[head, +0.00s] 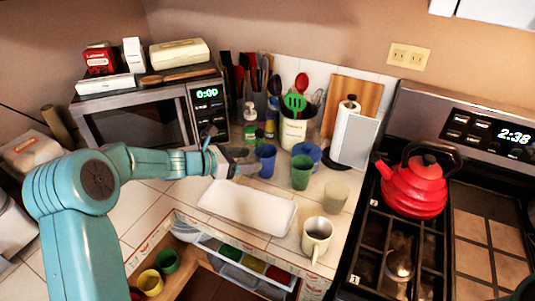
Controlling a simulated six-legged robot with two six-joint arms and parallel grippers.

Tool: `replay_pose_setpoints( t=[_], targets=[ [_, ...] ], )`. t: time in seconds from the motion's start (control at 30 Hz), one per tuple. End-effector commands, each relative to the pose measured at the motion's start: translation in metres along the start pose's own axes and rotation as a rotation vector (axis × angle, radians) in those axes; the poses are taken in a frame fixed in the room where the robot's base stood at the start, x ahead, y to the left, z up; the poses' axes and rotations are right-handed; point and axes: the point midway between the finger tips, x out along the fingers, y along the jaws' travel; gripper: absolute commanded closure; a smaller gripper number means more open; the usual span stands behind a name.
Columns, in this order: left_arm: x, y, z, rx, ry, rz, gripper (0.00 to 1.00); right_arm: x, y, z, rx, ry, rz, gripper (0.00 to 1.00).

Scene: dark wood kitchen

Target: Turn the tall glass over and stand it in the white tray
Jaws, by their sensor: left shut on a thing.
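A tall blue glass (266,166) stands behind the white tray, its wider end seemingly up. My left gripper (253,163) reaches in from the left and is shut on the side of this glass. The fingertips are small and partly hidden, and whether the glass touches the counter I cannot tell. The white tray (245,208) lies empty on the tiled counter, in front of the gripper. My right gripper is not in view.
A green cup (301,172), a blue bowl or cup (307,152), a pale translucent cup (335,195) and a mug (317,236) stand right of the tray. A paper towel roll (354,137), red kettle (413,187) and microwave (140,118) are around. An open drawer (240,272) lies below.

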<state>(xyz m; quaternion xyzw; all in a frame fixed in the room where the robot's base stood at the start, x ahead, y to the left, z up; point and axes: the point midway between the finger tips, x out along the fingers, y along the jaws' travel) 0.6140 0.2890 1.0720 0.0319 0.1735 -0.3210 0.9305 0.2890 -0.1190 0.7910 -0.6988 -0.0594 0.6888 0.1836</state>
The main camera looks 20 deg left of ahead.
Motion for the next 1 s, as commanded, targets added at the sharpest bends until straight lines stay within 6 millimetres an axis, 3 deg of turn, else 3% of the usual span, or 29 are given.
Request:
replay_pose_setpoints(
  t=[0.17, 0.3, 0.63, 1.0],
  targets=[
    [-0.032, 0.020, -0.042, -0.046, -0.152, 0.135, 0.81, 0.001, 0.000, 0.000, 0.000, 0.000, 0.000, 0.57],
    [-0.054, 0.038, -0.054, -0.031, -0.292, 0.188, 0.81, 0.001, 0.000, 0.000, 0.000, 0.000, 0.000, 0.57],
    [-0.054, 0.041, -0.061, -0.015, -0.364, 0.192, 0.81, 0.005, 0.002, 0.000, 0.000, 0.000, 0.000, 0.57],
    [-0.041, 0.043, -0.094, -0.016, -0.363, 0.191, 0.81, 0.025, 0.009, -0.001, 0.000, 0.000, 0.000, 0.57]
  ],
)
